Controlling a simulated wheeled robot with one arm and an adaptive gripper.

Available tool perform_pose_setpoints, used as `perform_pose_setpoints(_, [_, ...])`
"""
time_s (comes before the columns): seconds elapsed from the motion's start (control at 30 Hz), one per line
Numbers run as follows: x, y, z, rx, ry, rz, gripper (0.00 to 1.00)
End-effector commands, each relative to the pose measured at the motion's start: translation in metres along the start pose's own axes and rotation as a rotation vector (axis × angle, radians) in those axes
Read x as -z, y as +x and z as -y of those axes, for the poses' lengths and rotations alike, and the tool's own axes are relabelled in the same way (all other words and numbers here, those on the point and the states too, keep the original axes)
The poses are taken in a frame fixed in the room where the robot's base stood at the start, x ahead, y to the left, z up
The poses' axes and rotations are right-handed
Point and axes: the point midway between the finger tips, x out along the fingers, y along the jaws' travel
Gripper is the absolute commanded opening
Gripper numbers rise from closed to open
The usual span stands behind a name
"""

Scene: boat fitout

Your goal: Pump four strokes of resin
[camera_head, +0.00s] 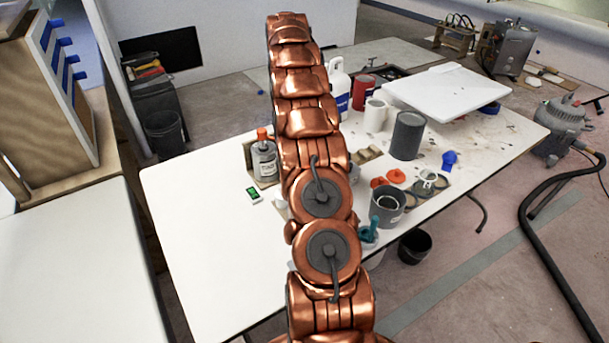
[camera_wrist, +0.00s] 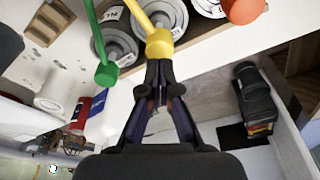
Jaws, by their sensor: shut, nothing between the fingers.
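In the wrist view, my gripper (camera_wrist: 158,75) has its fingers together with nothing between them. Its tips are at a yellow pump head (camera_wrist: 160,42), close up against it or touching; I cannot tell which. The yellow pump rises from a grey can (camera_wrist: 178,14). A green pump (camera_wrist: 105,74) stands beside it on another grey can (camera_wrist: 118,46) with a label. An orange-red pump head (camera_wrist: 244,9) is cut off at the top edge. The can labels are not readable, so I cannot tell which holds resin.
The table's left part is clear. A vacuum hose (camera_head: 545,250) lies right.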

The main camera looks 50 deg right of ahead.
Motion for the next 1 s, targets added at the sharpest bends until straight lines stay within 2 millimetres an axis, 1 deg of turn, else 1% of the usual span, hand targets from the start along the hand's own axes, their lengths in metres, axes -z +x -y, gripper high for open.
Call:
perform_pose_setpoints(0.47, [0.0, 0.001, 0.0, 0.0, 0.001, 0.0, 0.0])
perform_pose_setpoints(1.0, [-0.003, 0.015, -0.001, 0.0, 0.001, 0.0, 0.0])
